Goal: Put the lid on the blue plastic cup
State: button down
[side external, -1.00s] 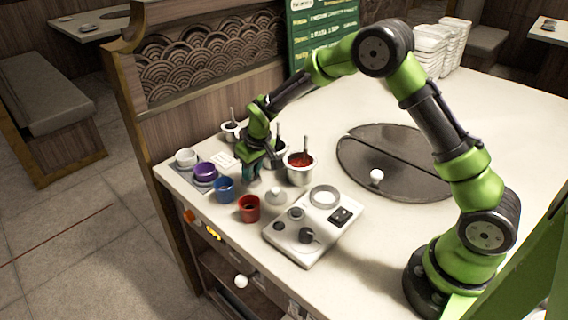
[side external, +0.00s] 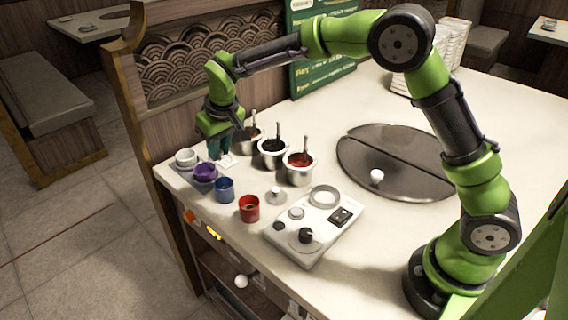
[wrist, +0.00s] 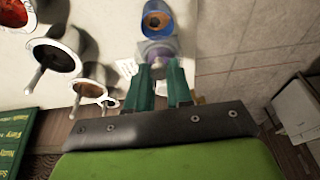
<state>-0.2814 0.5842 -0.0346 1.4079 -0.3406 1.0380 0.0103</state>
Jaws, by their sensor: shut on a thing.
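The blue cup (side external: 224,189) stands upright and uncovered between the purple and red cups. In the wrist view the blue cup (wrist: 157,20) is at the top, with orange inside. My gripper (side external: 218,154) is low behind the purple cup. A small silver knobbed piece (side external: 277,194) sits on the counter.
The purple cup (side external: 205,172), white cup (side external: 186,157) and red cup (side external: 249,208) share the counter's front edge. Several metal pots with ladles, including one of red sauce (side external: 299,168), stand just behind. A white appliance (side external: 302,250) is to the right.

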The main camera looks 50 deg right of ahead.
aim_at(222, 160)
jog(key=shift+f, duration=3.1)
jog(key=shift+f, duration=0.2)
jog(key=c, duration=0.9)
grip_release()
jog(key=shift+c, duration=0.2)
jog(key=shift+o, duration=0.5)
jog(key=o, duration=0.4)
jog(key=shift+r, duration=3.55)
